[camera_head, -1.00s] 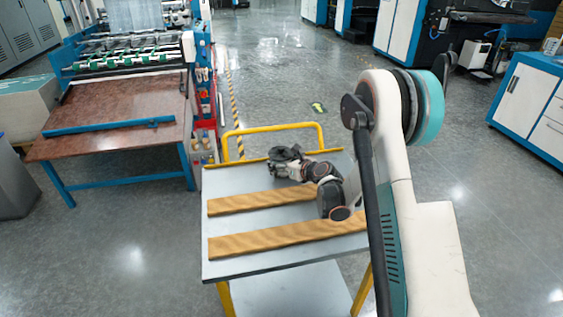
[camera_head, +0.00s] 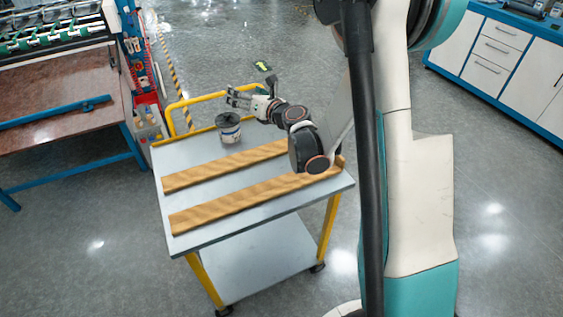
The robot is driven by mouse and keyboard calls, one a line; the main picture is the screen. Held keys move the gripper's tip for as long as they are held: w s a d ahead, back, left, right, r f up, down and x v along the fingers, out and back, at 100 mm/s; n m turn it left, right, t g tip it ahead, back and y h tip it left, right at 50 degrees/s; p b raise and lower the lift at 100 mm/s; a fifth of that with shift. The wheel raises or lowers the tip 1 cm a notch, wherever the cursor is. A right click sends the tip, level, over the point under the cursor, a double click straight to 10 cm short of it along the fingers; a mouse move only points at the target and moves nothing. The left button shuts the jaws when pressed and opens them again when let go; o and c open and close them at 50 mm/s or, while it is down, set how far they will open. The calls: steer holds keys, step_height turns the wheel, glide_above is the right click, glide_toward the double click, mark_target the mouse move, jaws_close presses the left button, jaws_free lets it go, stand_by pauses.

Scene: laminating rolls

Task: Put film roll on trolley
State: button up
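The trolley (camera_head: 275,208) has a grey top, a lower shelf and yellow legs and handle. A short upright cylinder, which looks like the film roll (camera_head: 230,133), stands on the trolley top near its back left corner.
Two wooden strips (camera_head: 222,167) (camera_head: 250,199) lie across the trolley top. A machine with a brown table (camera_head: 65,85) stands at the left. White and blue cabinets (camera_head: 500,55) stand at the upper right. Open floor surrounds the trolley.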

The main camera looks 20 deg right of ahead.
steer(key=s+d+r+m+t+h, duration=0.1)
steer(key=s+r+m+h, duration=0.1)
steer(key=r+m, duration=0.3)
steer(key=s+d+r+m+t+h, duration=0.1)
steer(key=d+r+m+h, duration=0.1)
steer(key=r+m, duration=0.35)
steer(key=s+d+r+m+g+h, duration=0.2)
steer(key=s+d+r+m+h, duration=0.15)
steer(key=s+r+m, duration=0.4)
steer(key=s+a+f+m+g+y, duration=0.1)
steer(key=s+a+f+m+g, duration=0.2)
steer(key=s, duration=0.6)
steer(key=s+a+f+m+g+y, duration=0.1)
steer(key=s+a+f+m+g, duration=0.2)
steer(key=s+f+m, duration=0.3)
steer(key=s+a+f+m+g+y, duration=0.1)
steer(key=s+a+f+m+g, duration=0.2)
steer(key=s+m, duration=0.4)
steer(key=s+a+f, duration=0.1)
steer(key=s, duration=0.4)
steer(key=shift+s+a+f, duration=0.2)
steer(key=shift+s+a, duration=0.05)
steer(key=shift+y, duration=0.25)
